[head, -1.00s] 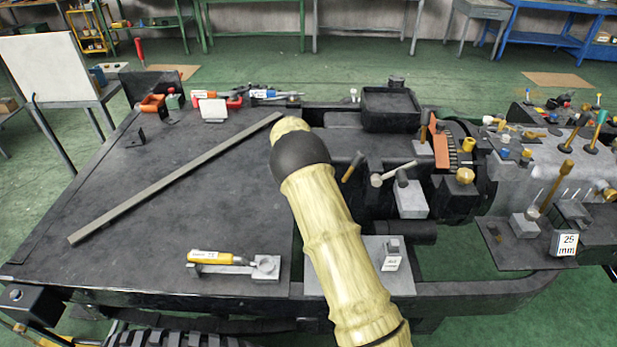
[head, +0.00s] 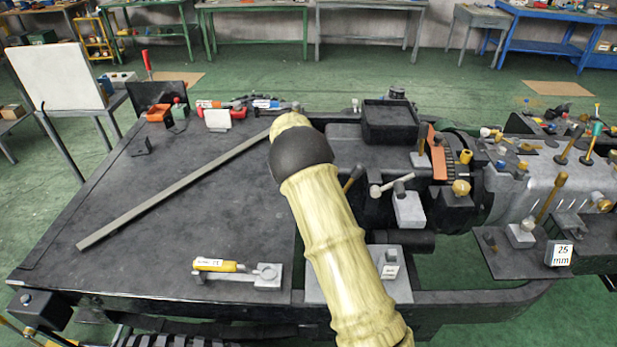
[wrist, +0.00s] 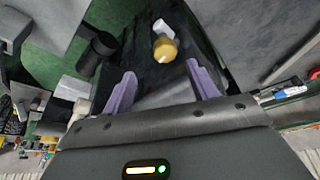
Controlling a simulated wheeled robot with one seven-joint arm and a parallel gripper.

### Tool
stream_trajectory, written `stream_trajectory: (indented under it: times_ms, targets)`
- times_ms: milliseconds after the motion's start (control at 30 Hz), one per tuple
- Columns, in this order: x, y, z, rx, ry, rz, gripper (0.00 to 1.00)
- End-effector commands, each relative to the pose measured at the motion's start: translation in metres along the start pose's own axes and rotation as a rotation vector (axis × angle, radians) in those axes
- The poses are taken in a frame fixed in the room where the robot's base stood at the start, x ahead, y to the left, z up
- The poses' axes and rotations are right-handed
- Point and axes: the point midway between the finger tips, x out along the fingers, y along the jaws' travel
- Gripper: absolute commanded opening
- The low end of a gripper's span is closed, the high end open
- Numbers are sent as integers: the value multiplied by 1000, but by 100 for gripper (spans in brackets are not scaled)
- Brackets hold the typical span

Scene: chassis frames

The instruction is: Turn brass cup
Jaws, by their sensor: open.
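A rounded brass-coloured piece (wrist: 165,48), which looks like the brass cup, is in the upper middle of the wrist view. It lies beyond my fingertips, between their lines and apart from them. My gripper (wrist: 163,82) is open, with two purple fingers spread and nothing between them. In the head view my pale arm hides the gripper and part of the bench. A brass-coloured knob (head: 461,187) shows right of my arm there. I cannot tell whether it is the same piece.
A white block (wrist: 162,27) and a dark cylinder (wrist: 98,50) are near the brass piece. In the head view a long grey bar (head: 170,192) and a yellow-handled tool (head: 218,265) lie on the dark bench. A black tray (head: 390,120) stands behind. The bench's left part is mostly clear.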

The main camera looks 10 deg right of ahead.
Motion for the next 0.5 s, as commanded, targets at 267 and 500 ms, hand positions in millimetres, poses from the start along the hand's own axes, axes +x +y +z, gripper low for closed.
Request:
stream_trajectory:
  times_ms: [267,500]
  targets:
    - [-54,69,23,-110,-80,-54,59]
    - [-108,134,77,-285,-130,-127,59]
